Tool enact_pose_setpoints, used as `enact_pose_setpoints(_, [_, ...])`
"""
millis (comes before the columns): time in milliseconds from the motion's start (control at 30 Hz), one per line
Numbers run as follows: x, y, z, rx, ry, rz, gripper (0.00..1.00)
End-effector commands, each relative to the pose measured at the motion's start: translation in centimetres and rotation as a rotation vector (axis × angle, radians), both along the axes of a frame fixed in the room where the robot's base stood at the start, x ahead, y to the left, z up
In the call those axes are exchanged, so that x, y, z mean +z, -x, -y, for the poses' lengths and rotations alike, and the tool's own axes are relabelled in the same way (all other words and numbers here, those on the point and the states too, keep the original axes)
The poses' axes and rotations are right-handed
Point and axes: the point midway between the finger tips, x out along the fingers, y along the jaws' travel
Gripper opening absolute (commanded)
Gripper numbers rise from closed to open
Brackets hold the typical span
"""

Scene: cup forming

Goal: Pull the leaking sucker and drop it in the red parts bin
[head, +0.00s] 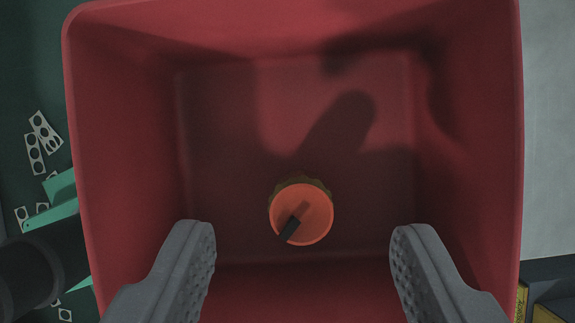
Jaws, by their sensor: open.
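The red parts bin (92,150) fills most of the head view, seen from above with its walls around a darker floor. An orange round sucker (314,222) with a short black piece (289,229) across its face is inside the bin, low in the middle of the picture. A brownish edge shows behind it. I cannot tell whether it touches the bin floor. My gripper (302,260) is open over the near part of the bin, one grey finger on each side of the sucker, with wide gaps and nothing between the fingertips.
Left of the bin is a dark green surface with several pale perforated scraps (43,133), green pieces (55,205) and a dark cylinder (40,265). A pale grey surface (548,130) lies to the right. Yellow labelled items (545,312) show at the lower right corner.

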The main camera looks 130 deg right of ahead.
Motion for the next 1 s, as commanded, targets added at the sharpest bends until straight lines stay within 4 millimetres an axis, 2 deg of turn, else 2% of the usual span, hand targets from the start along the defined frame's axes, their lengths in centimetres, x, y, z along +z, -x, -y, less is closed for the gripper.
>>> enact_pose_setpoints(167, [0.6, 0.1, 0.2, -0.001, 0.000, 0.000, 0.53])
enact_pose_setpoints(267, [1.7, 0.3, 0.7, -0.001, -0.001, 0.001, 0.53])
enact_pose_setpoints(700, [9.7, 1.8, 3.7, -0.001, -0.001, 0.002, 0.53])
enact_pose_setpoints(1000, [12.4, 2.3, 4.8, -0.001, -0.001, -0.001, 0.53])
